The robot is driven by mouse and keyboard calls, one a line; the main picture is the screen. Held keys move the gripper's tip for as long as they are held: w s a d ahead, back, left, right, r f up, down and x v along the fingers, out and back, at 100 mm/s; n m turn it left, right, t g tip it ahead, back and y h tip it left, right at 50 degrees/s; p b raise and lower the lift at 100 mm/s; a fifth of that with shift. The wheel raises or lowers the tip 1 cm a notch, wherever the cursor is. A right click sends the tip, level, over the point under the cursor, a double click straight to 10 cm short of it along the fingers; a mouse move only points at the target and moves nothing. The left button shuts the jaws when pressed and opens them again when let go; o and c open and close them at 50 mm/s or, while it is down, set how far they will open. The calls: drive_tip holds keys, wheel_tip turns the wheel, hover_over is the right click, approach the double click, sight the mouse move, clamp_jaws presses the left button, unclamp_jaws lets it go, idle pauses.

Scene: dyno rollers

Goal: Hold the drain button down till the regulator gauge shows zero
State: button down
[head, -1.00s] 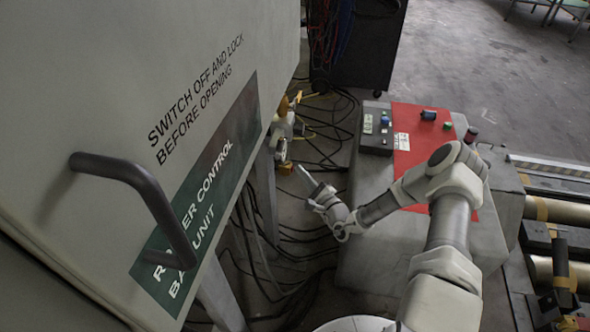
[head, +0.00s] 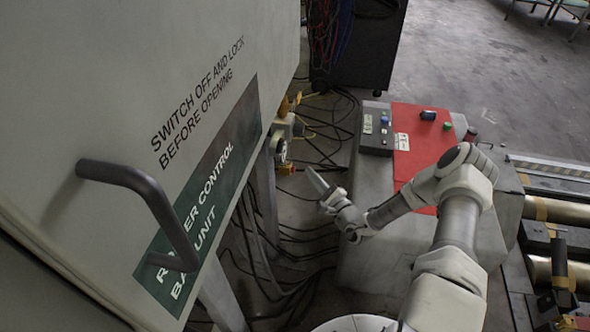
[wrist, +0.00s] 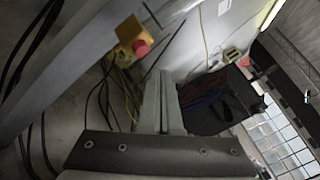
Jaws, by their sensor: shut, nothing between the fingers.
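A pale regulator-like fitting (head: 287,128) with a small round gauge (head: 281,150) sits beside the cabinet's leg in the head view. The gauge is too small to read. A small orange-red part (head: 287,169) is just below it; I cannot tell whether this is the drain button. In the wrist view a yellow box (wrist: 127,33) carries a round red button (wrist: 141,47), left of my fingers. My gripper (head: 311,172) is shut and empty, to the right of the orange-red part and apart from it. Its closed fingers also show in the wrist view (wrist: 168,85).
The grey control cabinet (head: 100,80) with its dark handle (head: 140,185) fills the left. A grey box with a red top panel and a button panel (head: 376,135) stands right of my gripper. Black cables (head: 265,265) lie on the floor between them. Rollers are at far right.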

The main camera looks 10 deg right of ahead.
drive_tip(key=d, duration=0.1)
drive_tip(key=s+d, duration=0.1)
drive_tip(key=d, duration=0.1)
drive_tip(key=shift+s+d, duration=0.1)
drive_tip(key=shift+d, duration=0.1)
idle(0.4)
